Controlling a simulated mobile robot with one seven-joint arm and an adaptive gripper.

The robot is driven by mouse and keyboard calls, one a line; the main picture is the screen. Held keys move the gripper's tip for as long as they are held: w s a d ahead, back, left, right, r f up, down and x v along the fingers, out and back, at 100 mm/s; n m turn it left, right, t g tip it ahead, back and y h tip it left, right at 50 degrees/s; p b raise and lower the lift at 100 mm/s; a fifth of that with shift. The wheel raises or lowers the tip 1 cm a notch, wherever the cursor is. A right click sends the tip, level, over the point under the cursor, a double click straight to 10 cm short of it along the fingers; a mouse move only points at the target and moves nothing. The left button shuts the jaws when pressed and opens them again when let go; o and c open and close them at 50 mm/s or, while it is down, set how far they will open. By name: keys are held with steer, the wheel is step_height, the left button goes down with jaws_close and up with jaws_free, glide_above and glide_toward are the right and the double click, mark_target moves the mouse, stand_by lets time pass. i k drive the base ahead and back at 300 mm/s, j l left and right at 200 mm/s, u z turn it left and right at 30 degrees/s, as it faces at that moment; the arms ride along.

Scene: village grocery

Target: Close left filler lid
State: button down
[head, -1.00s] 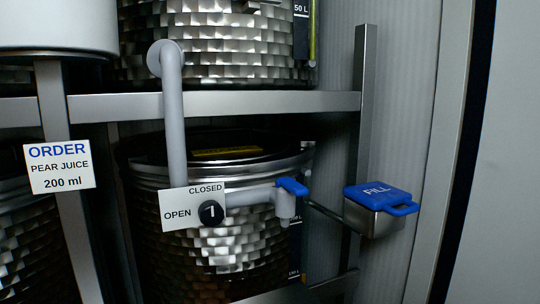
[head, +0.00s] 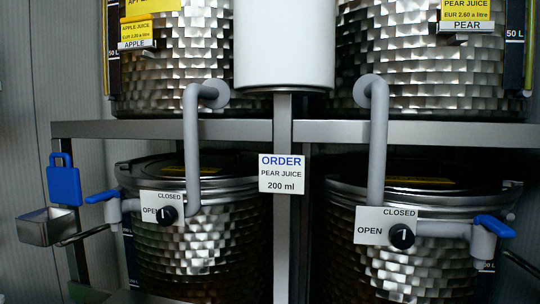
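The left filler is a small metal box (head: 45,228) on a thin arm at the far left in the head view. Its blue lid (head: 64,186) stands upright at the box's back right edge, handle up, so the box is open at the top. The inside of the box is only partly visible. My gripper is not in view.
A blue tap lever (head: 101,196) and grey spout sit close to the right of the filler. Metal tanks (head: 205,235) stand on a shelf frame (head: 120,130). An order sign (head: 282,174) reads pear juice, 200 ml. A white cylinder (head: 284,45) is at top centre.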

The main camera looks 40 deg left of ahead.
mark_target(64, 187)
steer(key=u, duration=2.55)
steer(key=i+j+z, duration=0.15)
steer(key=i+j, duration=0.35)
steer(key=i+j+z, duration=0.15)
steer(key=i+j, duration=0.3)
steer(key=i+j+z, duration=0.15)
steer(key=i+j, duration=0.3)
steer(key=j, duration=0.2)
